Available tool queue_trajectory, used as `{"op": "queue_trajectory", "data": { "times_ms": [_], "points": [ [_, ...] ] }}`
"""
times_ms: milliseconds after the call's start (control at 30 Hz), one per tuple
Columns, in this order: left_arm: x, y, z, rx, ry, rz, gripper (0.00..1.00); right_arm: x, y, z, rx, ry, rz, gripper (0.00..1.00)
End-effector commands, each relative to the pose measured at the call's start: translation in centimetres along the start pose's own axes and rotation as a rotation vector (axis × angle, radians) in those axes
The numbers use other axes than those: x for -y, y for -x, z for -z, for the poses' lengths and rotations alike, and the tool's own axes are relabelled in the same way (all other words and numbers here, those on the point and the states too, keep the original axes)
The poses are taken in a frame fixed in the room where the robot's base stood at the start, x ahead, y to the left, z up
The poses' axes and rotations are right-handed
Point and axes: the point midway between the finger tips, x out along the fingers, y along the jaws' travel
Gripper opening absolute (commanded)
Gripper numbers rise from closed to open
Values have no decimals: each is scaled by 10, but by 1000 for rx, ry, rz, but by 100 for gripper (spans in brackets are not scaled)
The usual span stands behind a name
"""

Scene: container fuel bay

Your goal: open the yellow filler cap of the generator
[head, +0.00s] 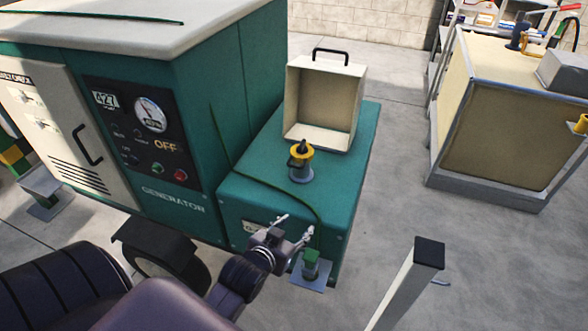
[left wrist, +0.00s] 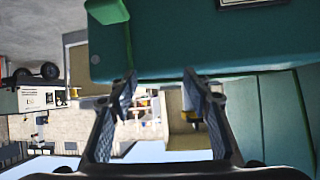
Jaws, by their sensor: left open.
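The generator (head: 185,205) is a teal cabinet with a cream top, a control panel and a lower teal tank block (head: 262,180) on its right. The yellow filler cap (head: 302,153) sits on top of the tank block, with a dark piece on it and a grey neck below. It looks seated on the neck. My left gripper (head: 296,226) is open and empty, in front of the tank block's front face, nearer and lower than the cap. In the left wrist view the open fingers (left wrist: 160,82) stand apart with nothing between them. My right gripper is out of view.
An open cream box-shaped cover (head: 324,104) with a black handle stands behind the cap. A green fitting (head: 311,264) on a grey plate and a thin green cable lie near my left gripper. A grey post (head: 407,285) stands right, a beige container (head: 507,120) beyond clear floor.

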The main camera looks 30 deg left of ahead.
Motion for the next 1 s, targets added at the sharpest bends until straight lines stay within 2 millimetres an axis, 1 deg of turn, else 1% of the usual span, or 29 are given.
{"op": "queue_trajectory", "data": {
  "times_ms": [33, 200, 333, 400, 567, 667, 900, 1000],
  "points": [
    [8, -6, 13, -57, 14, 16, 45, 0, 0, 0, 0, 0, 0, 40],
    [36, -17, 55, -271, 52, 67, 45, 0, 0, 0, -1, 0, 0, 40],
    [54, -17, 79, -412, 71, 100, 45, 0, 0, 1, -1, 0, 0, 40],
    [60, -16, 87, -461, 76, 110, 45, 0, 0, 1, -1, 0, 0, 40],
    [65, -17, 97, -509, 80, 119, 45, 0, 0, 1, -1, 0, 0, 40],
    [67, -26, 103, -511, 80, 119, 45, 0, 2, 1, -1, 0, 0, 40],
    [72, -60, 122, -509, 79, 119, 45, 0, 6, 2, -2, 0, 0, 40],
    [73, -71, 127, -508, 80, 118, 45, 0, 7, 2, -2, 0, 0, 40]
  ]
}}
